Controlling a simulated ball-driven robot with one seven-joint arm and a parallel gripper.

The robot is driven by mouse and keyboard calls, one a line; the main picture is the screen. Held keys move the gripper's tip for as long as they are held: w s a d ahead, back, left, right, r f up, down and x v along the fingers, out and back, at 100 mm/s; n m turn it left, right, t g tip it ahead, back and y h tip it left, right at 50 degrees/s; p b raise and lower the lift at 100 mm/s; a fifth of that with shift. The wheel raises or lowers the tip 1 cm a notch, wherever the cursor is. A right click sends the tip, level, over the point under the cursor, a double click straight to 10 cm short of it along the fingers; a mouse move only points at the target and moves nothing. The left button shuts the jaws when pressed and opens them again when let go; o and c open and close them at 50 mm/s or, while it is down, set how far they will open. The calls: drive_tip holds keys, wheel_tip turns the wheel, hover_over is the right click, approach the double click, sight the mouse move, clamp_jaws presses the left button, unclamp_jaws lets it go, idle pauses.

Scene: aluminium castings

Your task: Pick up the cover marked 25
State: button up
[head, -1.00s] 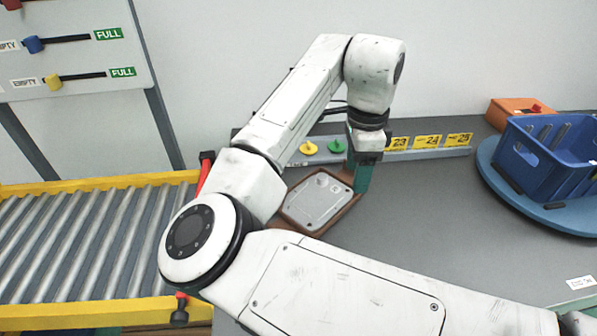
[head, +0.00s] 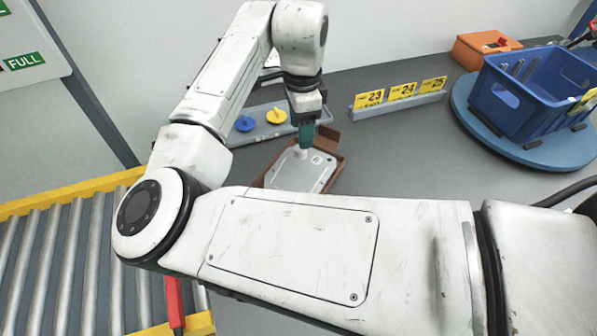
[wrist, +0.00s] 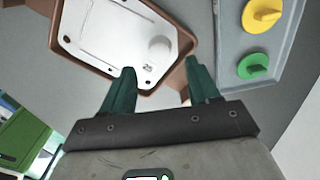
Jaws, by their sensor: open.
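The cover (head: 291,178) is a flat, pale grey plate with rounded corners and a raised round boss. It lies in a brown tray (head: 333,140) on the grey table. In the wrist view the cover (wrist: 105,42) shows the number 25 beside the boss. My gripper (head: 306,143) points down over the far part of the tray in the head view. In the wrist view my gripper (wrist: 161,68) is open, its two green fingers apart and empty near the boss end of the cover. My arm hides part of the near side of the tray in the head view.
A grey rack holds a blue knob (head: 245,123) and a yellow knob (head: 276,116); a green knob (wrist: 253,66) shows in the wrist view. Labels 23, 24, 25 stand on a strip (head: 400,102). A blue crate (head: 515,100) sits on a round blue stand. A roller conveyor (head: 60,265) is left.

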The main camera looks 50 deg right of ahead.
sight(298, 173)
wheel_tip(298, 173, down, 5)
drive_tip(key=shift+f, duration=0.1)
idle(0.3)
clamp_jaws()
idle(0.4)
